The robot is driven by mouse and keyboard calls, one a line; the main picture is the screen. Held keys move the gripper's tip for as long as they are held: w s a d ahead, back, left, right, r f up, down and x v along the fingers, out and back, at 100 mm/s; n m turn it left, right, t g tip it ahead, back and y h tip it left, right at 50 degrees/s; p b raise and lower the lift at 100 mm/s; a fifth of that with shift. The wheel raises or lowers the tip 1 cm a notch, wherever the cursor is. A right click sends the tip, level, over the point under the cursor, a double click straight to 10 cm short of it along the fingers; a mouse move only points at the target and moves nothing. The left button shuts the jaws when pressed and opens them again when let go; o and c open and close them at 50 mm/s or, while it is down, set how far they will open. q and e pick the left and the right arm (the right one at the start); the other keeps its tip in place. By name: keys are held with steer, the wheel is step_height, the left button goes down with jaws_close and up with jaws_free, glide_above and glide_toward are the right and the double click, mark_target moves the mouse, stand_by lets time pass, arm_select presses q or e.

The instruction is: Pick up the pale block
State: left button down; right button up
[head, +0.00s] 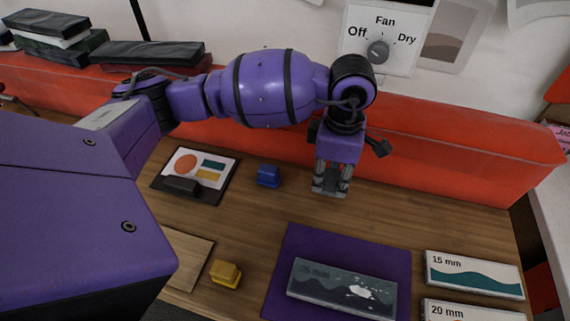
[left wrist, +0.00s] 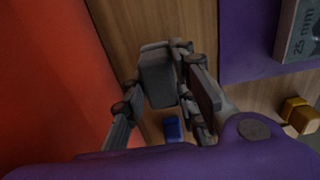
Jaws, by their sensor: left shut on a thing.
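My left gripper (head: 331,184) points down over the wooden table near the red back wall. It is shut on the pale block, which looks plain grey in the left wrist view (left wrist: 157,78) and sits between the fingers. In the head view the fingers hide most of the block. I cannot tell whether the block still touches the table. A blue block (head: 268,176) stands to the left of the gripper; it also shows in the left wrist view (left wrist: 173,129). A yellow block (head: 226,274) stands nearer the front. My right gripper is not in view.
A purple mat (head: 285,258) bears a dark panel (head: 343,286). Panels marked 15 mm (head: 473,273) and 20 mm (head: 470,311) lie at the right. A picture card (head: 198,172) lies left of the blue block. The red ledge (head: 450,140) runs along the back.

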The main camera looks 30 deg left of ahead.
arm_select(q)
steer(key=s+d+r, duration=0.2)
steer(key=s+r, duration=0.8)
steer(key=s, duration=0.3)
steer(key=shift+s+d+r, duration=0.15)
steer(key=shift+s, duration=0.25)
